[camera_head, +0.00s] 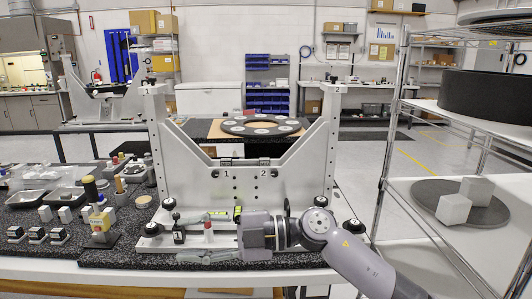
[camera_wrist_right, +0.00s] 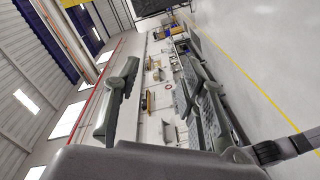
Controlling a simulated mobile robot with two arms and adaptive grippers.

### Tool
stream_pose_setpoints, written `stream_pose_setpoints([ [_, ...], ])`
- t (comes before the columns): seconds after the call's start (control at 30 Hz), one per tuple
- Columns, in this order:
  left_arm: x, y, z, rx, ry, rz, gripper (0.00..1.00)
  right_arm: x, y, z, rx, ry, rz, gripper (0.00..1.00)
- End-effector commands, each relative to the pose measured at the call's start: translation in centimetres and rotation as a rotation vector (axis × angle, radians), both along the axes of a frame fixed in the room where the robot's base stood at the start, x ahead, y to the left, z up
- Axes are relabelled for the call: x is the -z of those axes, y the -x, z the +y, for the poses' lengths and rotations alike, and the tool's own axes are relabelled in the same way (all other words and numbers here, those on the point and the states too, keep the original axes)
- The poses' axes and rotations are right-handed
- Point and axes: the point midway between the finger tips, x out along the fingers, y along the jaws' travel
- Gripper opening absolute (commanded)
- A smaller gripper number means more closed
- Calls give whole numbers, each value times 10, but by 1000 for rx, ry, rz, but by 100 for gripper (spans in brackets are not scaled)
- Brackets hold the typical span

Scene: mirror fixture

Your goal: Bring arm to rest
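My right arm (camera_head: 345,258) comes in from the lower right and lies across the front of the white mirror fixture (camera_head: 180,180). My right gripper (camera_head: 192,238) points left, low in front of the fixture's base. In the right wrist view my right gripper (camera_wrist_right: 155,105) shows its two fingers wide apart with nothing between them. Whether the fingers touch the fixture's base cannot be told. My left arm and left gripper do not show.
The fixture stands on a dark speckled table (camera_head: 120,218), with several small blocks and tools at the left. A wire shelf rack (camera_head: 425,185) stands close on the right, holding a dark disc (camera_head: 490,213) and pale blocks. A round dark ring (camera_head: 260,127) lies on a table behind.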

Motion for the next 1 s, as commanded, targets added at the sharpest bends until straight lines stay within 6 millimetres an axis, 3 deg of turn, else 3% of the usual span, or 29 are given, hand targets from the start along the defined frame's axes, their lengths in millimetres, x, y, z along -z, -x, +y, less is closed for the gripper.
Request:
stream_pose_setpoints([
  [0.07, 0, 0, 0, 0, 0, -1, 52, -18, 0, -2, 109, -240, 65, 38],
  [0.13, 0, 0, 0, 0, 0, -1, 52, -30, -12, -19, 247, -417, 129, 38],
  [0.27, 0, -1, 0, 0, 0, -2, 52, -21, -42, -74, 567, -650, 291, 38],
  [0.37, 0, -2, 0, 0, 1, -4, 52, 17, -61, -129, 850, -733, 449, 38],
  [0.5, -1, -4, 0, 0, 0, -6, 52, 98, -60, -200, 1212, -703, 677, 38],
  [0.67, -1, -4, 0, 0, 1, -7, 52, 196, -18, -260, 1529, -531, 932, 38],
  [0.8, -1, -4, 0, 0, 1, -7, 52, 270, 47, -295, 1723, -300, 1146, 38],
  [1.0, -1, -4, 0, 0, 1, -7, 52, 326, 131, -319, 1841, -9, 1356, 38],
])
